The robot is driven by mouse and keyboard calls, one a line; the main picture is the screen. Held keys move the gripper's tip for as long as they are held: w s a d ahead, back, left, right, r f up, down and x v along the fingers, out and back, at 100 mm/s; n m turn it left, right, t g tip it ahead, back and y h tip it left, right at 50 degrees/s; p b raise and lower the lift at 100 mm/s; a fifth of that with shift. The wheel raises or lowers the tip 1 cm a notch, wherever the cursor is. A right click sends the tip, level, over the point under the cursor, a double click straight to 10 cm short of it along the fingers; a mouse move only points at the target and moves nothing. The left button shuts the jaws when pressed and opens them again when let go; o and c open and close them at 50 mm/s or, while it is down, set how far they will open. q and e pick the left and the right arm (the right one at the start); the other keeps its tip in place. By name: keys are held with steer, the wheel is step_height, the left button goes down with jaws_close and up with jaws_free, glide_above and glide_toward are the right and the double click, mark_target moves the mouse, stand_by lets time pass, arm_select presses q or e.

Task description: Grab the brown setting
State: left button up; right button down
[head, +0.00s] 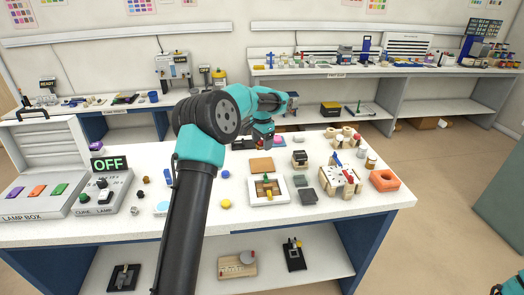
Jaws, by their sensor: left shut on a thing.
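My left gripper (265,142) is over the back of the white table, its arm reaching in from the bottom. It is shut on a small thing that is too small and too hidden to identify. A flat brown square (262,165) lies on the table just in front of the gripper. A white frame (284,197) with brown inside and small green and yellow parts lies nearer the front. I cannot tell which brown thing is the setting. My right gripper is out of view; only a bit of the right arm shows at the bottom right corner.
A lamp box (38,208) and an "OFF" sign (107,163) stand at the left. Right of the frame are grey squares (307,196), a pegged wooden block (340,182) and an orange block (384,180). A yellow ball (225,204) and small pieces lie near my left arm.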

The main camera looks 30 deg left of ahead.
arm_select(q)
steer(key=shift+r, duration=0.4)
steer(key=shift+d, duration=0.1)
